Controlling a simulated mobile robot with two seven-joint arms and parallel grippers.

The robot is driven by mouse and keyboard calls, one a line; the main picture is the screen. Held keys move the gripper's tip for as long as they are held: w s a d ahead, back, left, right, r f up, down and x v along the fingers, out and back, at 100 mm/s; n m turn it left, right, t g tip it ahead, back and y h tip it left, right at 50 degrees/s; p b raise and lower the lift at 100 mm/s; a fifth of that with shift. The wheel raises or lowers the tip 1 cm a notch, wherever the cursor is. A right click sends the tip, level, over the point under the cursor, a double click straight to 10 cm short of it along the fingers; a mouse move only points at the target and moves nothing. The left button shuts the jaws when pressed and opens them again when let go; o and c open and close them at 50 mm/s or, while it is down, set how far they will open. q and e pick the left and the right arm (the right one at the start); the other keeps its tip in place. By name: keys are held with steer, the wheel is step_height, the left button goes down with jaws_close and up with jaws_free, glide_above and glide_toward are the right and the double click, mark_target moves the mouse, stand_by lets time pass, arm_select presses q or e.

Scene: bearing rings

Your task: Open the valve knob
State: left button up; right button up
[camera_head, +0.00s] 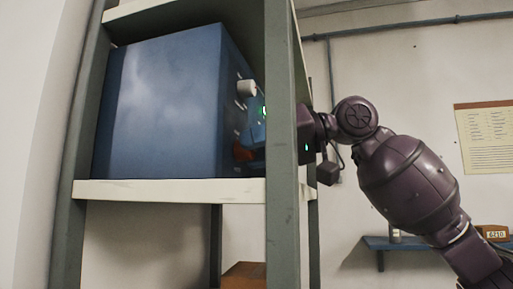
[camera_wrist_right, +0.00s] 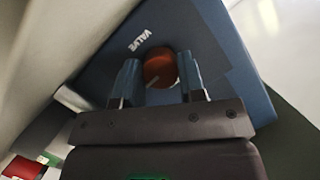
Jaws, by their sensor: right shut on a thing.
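A blue box (camera_head: 165,105) stands on a shelf in the head view. In the right wrist view its face (camera_wrist_right: 208,35) carries the white word VALVE, with a round orange-red knob (camera_wrist_right: 159,64) beside it. The knob also shows at the box's right side in the head view (camera_head: 243,153), partly hidden. My right gripper (camera_wrist_right: 158,76) has its two blue fingers on either side of the knob, shut on it. In the head view, the shelf post partly hides this gripper (camera_head: 251,138). A pale line marks the knob's front. My left gripper is not in view.
A green-grey shelf post (camera_head: 281,130) stands between the head camera and my right wrist. White shelf boards lie above and below the box (camera_head: 170,190). A white knob (camera_head: 246,88) sticks out higher on the box. A blue wall shelf (camera_head: 395,243) is at the lower right.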

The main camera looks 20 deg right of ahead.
stand_by(0.4)
steer(key=o, duration=0.9)
steer(key=b+v, duration=0.2)
steer(key=v, duration=0.8)
steer(key=shift+d+r, duration=0.1)
steer(key=shift+d, duration=0.3)
